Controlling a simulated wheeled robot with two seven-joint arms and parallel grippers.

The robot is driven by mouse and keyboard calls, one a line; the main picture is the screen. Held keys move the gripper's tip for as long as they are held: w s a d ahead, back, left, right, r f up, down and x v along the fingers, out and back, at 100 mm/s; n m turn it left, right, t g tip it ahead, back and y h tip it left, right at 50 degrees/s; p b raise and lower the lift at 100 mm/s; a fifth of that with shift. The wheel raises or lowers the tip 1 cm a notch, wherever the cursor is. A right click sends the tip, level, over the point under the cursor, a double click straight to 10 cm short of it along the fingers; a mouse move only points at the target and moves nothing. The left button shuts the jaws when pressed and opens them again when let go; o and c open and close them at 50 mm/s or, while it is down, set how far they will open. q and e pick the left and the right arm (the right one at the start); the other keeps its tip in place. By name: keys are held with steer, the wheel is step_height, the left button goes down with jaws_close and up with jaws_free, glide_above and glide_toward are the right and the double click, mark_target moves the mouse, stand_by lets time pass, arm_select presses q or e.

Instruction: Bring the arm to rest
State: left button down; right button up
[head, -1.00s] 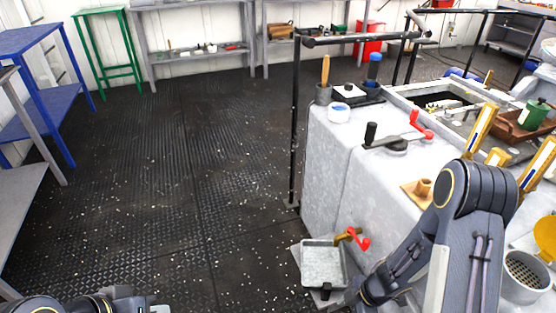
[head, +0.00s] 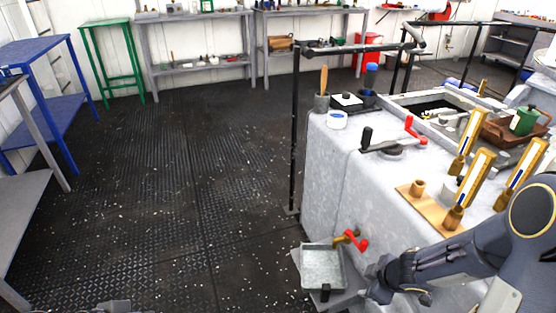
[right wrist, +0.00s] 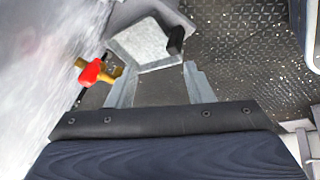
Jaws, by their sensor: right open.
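My right arm comes in from the right in the head view, low in front of the grey block. My right gripper (head: 372,285) is beside the block's front, just right of a small grey tray. In the right wrist view my right gripper (right wrist: 160,88) has its two fingers spread apart with nothing between them. The tray (right wrist: 148,44) with a black handle lies beyond the fingertips. A small grey part of my left arm shows at the bottom left edge of the head view; its jaws cannot be made out.
The grey block (head: 335,185) carries a red-handled crank (head: 395,147), a wooden plate (head: 420,208) and upright gauges. A brass tap with a red handle (head: 355,242) sticks out above the tray (head: 323,268). A black rail post (head: 294,140) stands left of it. The dark floor (head: 180,180) is clear.

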steer(key=s+d+r+m+h, duration=0.1)
steer(key=s+d+r+m, duration=0.1)
steer(key=r+m, duration=0.15)
steer(key=s+d+r+m+t+h, duration=0.1)
steer(key=d+r+m, duration=0.1)
steer(key=r, duration=0.3)
steer(key=s+d+r+m+h, duration=0.1)
steer(key=s+d+r+m, duration=0.15)
steer(key=r, duration=0.25)
steer(key=s+a+r+m+y, duration=0.5)
steer(key=s+a, duration=0.4)
steer(key=s, duration=0.5)
step_height(320, 180, up, 26)
steer(key=a+p, duration=0.1)
steer(key=p, duration=2.3)
steer(key=shift+s+f+m, duration=0.15)
steer(key=shift+s+m, duration=0.05)
steer(key=shift+m, duration=0.2)
